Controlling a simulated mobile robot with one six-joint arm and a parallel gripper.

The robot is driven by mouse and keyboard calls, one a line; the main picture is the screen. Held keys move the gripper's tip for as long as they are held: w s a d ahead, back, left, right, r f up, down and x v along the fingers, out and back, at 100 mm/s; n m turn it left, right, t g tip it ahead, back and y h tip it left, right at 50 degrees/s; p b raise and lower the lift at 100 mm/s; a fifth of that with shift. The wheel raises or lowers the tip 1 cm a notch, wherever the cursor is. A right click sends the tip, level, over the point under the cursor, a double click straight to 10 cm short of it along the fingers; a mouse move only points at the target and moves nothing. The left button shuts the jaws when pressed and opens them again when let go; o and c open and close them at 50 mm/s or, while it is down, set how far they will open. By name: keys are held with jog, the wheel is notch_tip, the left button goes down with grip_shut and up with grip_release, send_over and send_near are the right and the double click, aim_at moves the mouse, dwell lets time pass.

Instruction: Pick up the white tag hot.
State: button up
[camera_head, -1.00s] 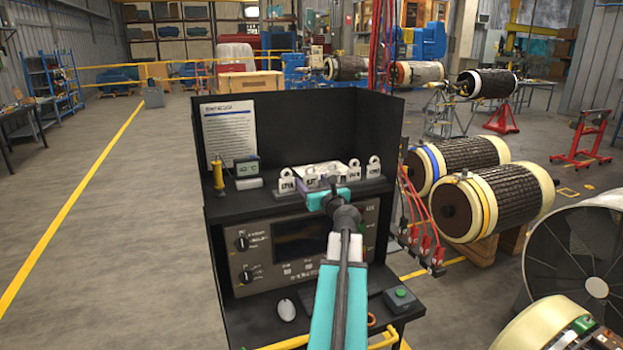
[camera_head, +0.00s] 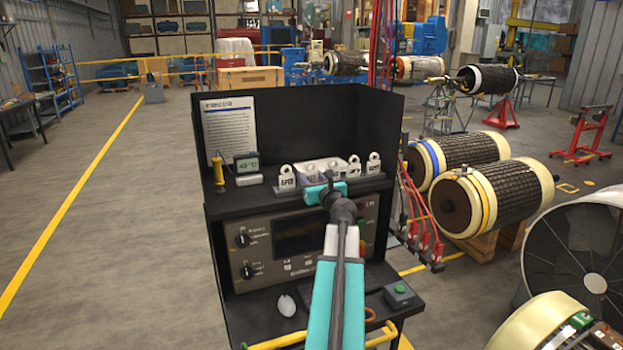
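Several white padlock-shaped tags stand in a row on the black shelf (camera_head: 232,195) of the bench. One is at the left end (camera_head: 287,179), and two more tags show at the right, one (camera_head: 354,166) beside the other (camera_head: 373,164). Their dark lettering is too small to read, so I cannot tell which says hot. My gripper (camera_head: 312,186), teal with a dark wrist, is at the middle of the row, just right of the left-end tag. It covers part of the row. Its fingertips are too small and hidden to show whether they are open or hold anything.
A pale tray-like piece (camera_head: 323,168) lies behind my gripper. A temperature display (camera_head: 247,166) and a yellow-handled tool (camera_head: 218,170) stand at the shelf's left. Black panels (camera_head: 300,120) enclose the back and sides. A control panel (camera_head: 295,238) is below; rotors (camera_head: 490,200) lie at the right.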

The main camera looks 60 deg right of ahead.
jog(key=shift+c, duration=1)
jog(key=shift+r, duration=0.1)
jog(key=shift+r+b, duration=0.45)
jog(key=shift+r, duration=1.2)
jog(key=r+b+v, duration=0.1)
jog(key=b+v, duration=1)
jog(key=v, duration=0.4)
jog(key=shift+a+r, duration=0.25)
jog(key=shift+a, duration=0.35)
jog(key=shift+s, duration=0.1)
